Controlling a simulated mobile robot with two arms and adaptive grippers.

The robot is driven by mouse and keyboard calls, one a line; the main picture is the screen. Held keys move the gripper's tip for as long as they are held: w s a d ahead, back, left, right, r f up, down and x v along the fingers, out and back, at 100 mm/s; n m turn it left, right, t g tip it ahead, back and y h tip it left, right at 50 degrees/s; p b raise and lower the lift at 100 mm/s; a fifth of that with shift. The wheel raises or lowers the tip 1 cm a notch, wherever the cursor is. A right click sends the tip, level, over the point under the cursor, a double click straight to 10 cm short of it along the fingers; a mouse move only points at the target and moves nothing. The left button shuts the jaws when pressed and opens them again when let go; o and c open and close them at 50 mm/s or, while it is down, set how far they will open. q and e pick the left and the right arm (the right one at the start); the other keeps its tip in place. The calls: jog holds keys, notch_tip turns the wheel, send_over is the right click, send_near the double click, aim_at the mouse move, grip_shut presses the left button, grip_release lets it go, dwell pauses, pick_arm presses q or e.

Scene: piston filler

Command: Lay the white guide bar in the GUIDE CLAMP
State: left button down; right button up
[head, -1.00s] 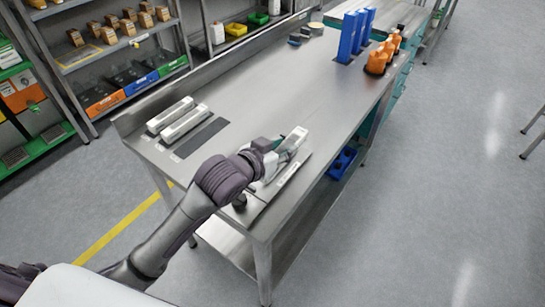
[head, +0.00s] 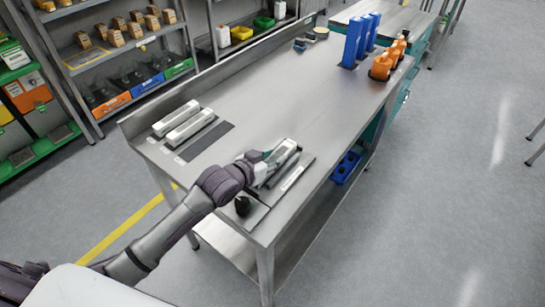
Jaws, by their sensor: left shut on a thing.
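My left gripper (head: 270,164) is shut on a white guide bar (head: 285,152) near the bench's front edge. The bar lies roughly along the grey clamp plate (head: 292,178), over or just beside its far side. I cannot tell whether it touches the plate. The plate has a pale label strip. A black knob (head: 243,205) stands at its near left end, partly behind my wrist. The gripper hides part of the bar and the clamp. Two more white bars (head: 189,129) lie at the bench's left end. My right gripper is not in view.
A dark empty strip (head: 205,142) lies beside the two white bars. The middle of the bench is clear. A blue crate (head: 345,167) sits below.

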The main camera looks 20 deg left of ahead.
pick_arm(q)
jog(key=c, duration=0.9)
grip_release()
jog(key=shift+f, duration=0.15)
jog(key=shift+o, duration=0.7)
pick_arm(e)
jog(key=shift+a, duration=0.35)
pick_arm(q)
jog(key=shift+s+r, duration=0.1)
jog(key=shift+r, duration=0.1)
jog(key=v, duration=1)
jog(key=shift+s+a+r+b, duration=0.15)
jog(key=shift+s+a+b, duration=0.05)
jog(key=shift+s+b, duration=0.1)
jog(key=shift+s+a+r, duration=0.15)
jog(key=shift+s+r, duration=0.15)
jog(key=shift+s, duration=0.2)
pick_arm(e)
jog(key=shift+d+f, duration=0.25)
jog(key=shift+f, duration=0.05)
